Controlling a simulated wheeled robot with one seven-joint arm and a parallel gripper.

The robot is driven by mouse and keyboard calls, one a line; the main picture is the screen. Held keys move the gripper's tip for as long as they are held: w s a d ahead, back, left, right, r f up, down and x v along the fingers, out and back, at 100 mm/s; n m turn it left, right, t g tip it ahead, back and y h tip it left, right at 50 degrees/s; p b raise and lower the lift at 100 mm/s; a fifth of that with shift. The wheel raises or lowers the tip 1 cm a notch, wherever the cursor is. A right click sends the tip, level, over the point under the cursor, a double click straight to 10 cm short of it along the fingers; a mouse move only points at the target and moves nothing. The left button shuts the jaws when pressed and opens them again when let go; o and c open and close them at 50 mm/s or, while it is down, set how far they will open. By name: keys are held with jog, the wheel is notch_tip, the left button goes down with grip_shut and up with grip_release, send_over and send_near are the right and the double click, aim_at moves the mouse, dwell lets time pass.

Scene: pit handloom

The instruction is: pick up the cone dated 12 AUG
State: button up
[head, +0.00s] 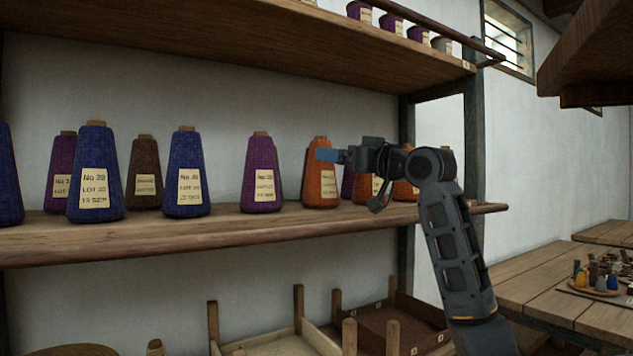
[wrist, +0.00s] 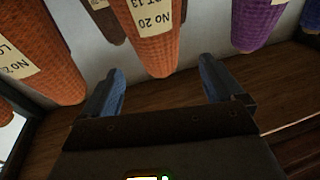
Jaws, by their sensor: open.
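Several cones of yarn with paper labels stand on the middle shelf (head: 230,230). No label reads clearly as 12 AUG. My gripper (head: 330,155) is open and level with the upper part of an orange cone (head: 312,188). In the wrist view an orange cone (wrist: 152,50) stands ahead, between the lines of the open fingers (wrist: 162,88), not gripped; its label shows upside down, "No 20" and part of a lot line, its date out of frame. A purple cone (head: 261,180) stands to its left; its date is too small to read.
A blue cone (head: 95,190) reads LOT 32, 13 SEP; another blue cone (head: 185,185) and a brown cone (head: 145,165) stand near. More orange cones (head: 404,191) stand behind my arm. An upper shelf (head: 250,45) hangs above. Wooden crates (head: 290,340) lie below.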

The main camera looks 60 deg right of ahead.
jog(key=f+p+x, duration=0.1)
jog(key=x, duration=0.6)
jog(key=shift+w+d+r, duration=0.15)
jog(key=shift+d+r, duration=0.05)
jog(key=shift+r, duration=0.1)
jog(key=shift+c, duration=0.2)
jog(key=c, duration=1.5)
